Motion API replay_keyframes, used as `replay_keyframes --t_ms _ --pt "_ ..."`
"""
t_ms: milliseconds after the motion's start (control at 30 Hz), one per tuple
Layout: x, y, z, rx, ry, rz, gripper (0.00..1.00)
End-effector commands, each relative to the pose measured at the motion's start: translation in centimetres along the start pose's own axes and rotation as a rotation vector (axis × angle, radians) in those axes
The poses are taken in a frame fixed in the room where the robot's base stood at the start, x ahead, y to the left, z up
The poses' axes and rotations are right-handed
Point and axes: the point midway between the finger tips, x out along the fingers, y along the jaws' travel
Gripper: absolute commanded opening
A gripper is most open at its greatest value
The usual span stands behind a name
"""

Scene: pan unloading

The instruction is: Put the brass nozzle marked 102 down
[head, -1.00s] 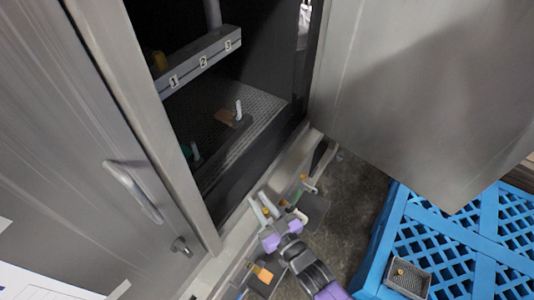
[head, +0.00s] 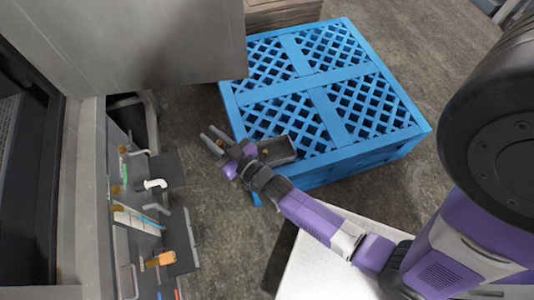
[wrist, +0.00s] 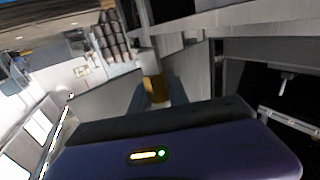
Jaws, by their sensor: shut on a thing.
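My gripper (head: 212,139) is shut on a small brass nozzle (wrist: 155,88), which shows as a gold band in the wrist view. Its marking cannot be read. In the head view the gripper is held out over the floor side of the blue pallet crate, just left of a small grey tray (head: 280,151). The tray sits on the near left corner of the crate, partly hidden behind my gripper and wrist. What lies in the tray is hard to make out now.
The blue lattice crate (head: 385,140) has a clear top beyond the tray. A steel cabinet door (head: 150,45) hangs open at the upper left. A cart or shelf (head: 178,173) with several small parts stands left. A white surface (head: 318,272) is at the bottom. Grey floor lies between.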

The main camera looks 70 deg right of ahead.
Motion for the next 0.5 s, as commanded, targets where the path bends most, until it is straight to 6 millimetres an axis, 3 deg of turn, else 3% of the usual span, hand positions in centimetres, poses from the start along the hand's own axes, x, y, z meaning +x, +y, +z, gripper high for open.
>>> replay_keyframes --t_ms 33,267,500 --pt "0.2 2.2 2.4 0.001 0.001 0.06 0.0" --pt "-0.1 10.3 6.4 0.002 -0.003 0.282 0.0" --pt "-1.9 18.4 10.5 0.005 -0.005 0.503 0.0"
